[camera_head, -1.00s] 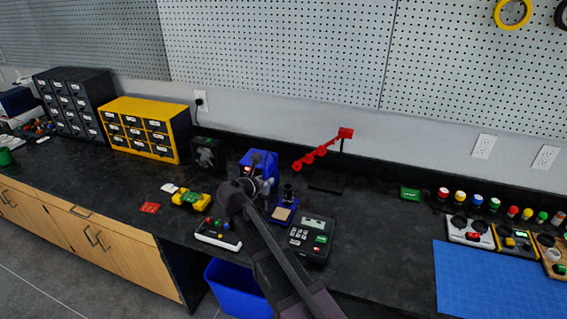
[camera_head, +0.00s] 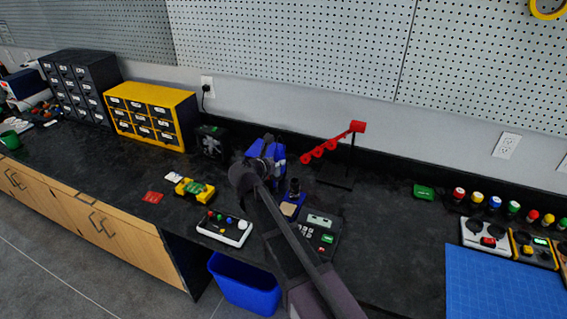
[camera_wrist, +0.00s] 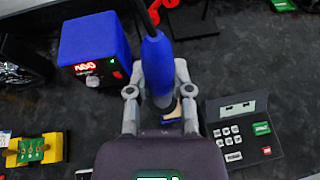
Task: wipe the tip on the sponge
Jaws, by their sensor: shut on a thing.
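My gripper (camera_wrist: 159,92) is shut on the blue handle of a soldering iron (camera_wrist: 155,62), with one finger on each side. In the head view my gripper (camera_head: 264,168) is in front of the blue soldering station (camera_head: 278,152). The station also shows in the wrist view (camera_wrist: 92,40), with a lit red display. The tan sponge (camera_head: 289,209) lies in a small blue holder right of and below my gripper. In the wrist view only a small tan patch (camera_wrist: 174,112) shows behind the right finger. The iron's tip is hidden, so contact with the sponge cannot be told.
A dark keypad device (camera_head: 320,222) stands right of the holder. A white button box (camera_head: 224,227) and a yellow holder with a green board (camera_head: 194,190) are at left. A red part on a black stand (camera_head: 338,143) rises behind.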

